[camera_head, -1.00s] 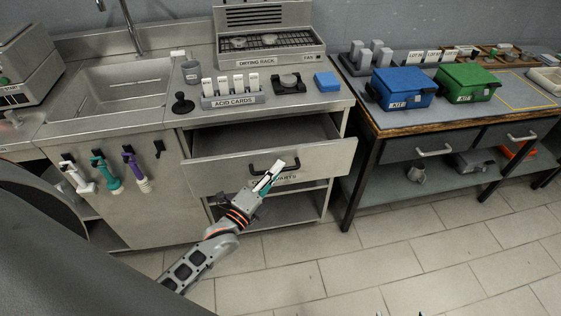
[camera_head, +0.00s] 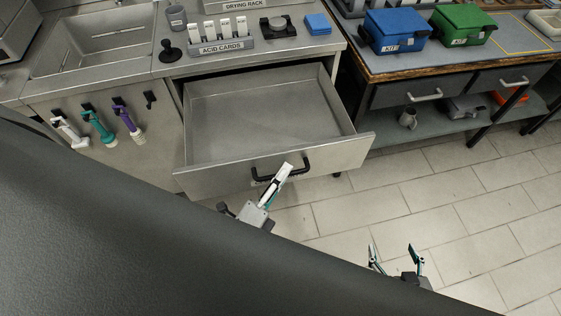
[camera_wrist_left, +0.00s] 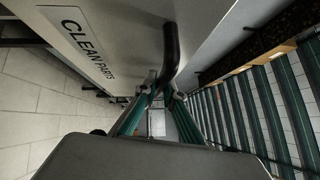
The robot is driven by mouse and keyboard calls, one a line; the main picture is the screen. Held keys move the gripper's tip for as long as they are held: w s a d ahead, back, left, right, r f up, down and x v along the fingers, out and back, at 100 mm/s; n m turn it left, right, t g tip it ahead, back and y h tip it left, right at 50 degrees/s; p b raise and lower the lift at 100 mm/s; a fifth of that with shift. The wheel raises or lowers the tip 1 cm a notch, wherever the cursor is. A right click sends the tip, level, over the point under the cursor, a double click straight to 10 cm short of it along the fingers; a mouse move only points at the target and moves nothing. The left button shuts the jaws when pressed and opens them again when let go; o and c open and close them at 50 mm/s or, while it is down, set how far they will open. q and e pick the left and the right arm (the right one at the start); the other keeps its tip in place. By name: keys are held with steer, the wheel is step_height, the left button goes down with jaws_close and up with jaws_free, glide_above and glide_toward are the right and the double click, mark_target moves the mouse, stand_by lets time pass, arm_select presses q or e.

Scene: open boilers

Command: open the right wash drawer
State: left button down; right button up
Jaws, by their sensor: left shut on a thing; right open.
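The wash drawer (camera_head: 265,118) under the counter stands pulled out, and its empty metal inside shows in the head view. Its black bar handle (camera_head: 300,172) is on the front panel. My left gripper (camera_head: 284,172) is shut on this handle. In the left wrist view the fingers (camera_wrist_left: 160,97) meet at the lower end of the black handle (camera_wrist_left: 171,50), beside a label reading CLEAN PARTS. My right gripper (camera_head: 393,262) is open and empty, low in the head view over the floor, apart from the drawer.
The counter holds a rack of acid cards (camera_head: 222,45), a black stamp-like tool (camera_head: 170,50) and a blue block (camera_head: 317,23). Brushes (camera_head: 100,127) hang on the cabinet front at left. A workbench with blue (camera_head: 394,30) and green (camera_head: 463,25) kit boxes stands at right. The tiled floor between is clear.

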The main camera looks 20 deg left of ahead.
arm_select(q)
steer(key=shift+s, duration=0.15)
steer(key=c, duration=2.4)
jaws_free()
steer(key=shift+s, duration=0.2)
steer(key=v, duration=1.1)
steer(key=shift+s+f, duration=0.1)
steer(key=shift+s, duration=0.2)
